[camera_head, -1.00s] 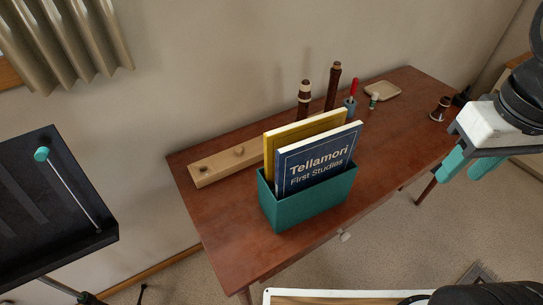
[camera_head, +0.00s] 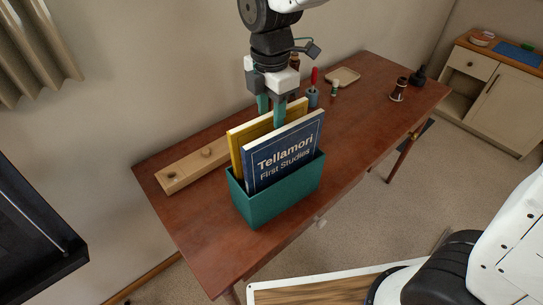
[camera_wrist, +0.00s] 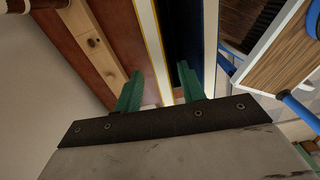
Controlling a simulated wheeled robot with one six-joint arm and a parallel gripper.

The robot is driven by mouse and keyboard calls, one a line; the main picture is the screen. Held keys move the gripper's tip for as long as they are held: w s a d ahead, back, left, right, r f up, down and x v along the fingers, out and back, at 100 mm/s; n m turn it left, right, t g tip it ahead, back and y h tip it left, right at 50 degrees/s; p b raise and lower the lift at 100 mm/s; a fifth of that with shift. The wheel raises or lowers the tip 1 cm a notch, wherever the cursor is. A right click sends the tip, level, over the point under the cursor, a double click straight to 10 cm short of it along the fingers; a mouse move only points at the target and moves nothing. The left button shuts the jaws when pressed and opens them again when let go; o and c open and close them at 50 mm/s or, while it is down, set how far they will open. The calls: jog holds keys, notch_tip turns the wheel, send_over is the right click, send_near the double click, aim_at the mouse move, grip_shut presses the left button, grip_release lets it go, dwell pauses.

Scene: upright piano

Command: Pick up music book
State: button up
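A blue music book (camera_head: 284,153) titled "Tellamori First Studies" stands upright in a teal holder (camera_head: 278,203) on the table. A yellow book (camera_head: 239,135) stands behind it in the same holder. My gripper (camera_head: 271,110) points down over the books' top edges, its teal fingers apart. In the head view one finger is behind the yellow book and the other is in front of it. In the wrist view my gripper (camera_wrist: 160,74) has its fingers on either side of the yellow book's pale top edge (camera_wrist: 152,45), with the blue book (camera_wrist: 209,45) to the right. Contact cannot be told.
A wooden block with knobs (camera_head: 185,170) lies behind the holder on the brown table (camera_head: 345,150). A tool cup (camera_head: 312,97), a small bottle (camera_head: 335,88), a shallow tray (camera_head: 343,76) and a dark wooden piece (camera_head: 398,90) stand farther right. The table's right half is mostly clear.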

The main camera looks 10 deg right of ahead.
jog(key=f, duration=0.6)
jog(key=shift+s, duration=0.2)
jog(key=shift+r, duration=0.1)
grip_shut()
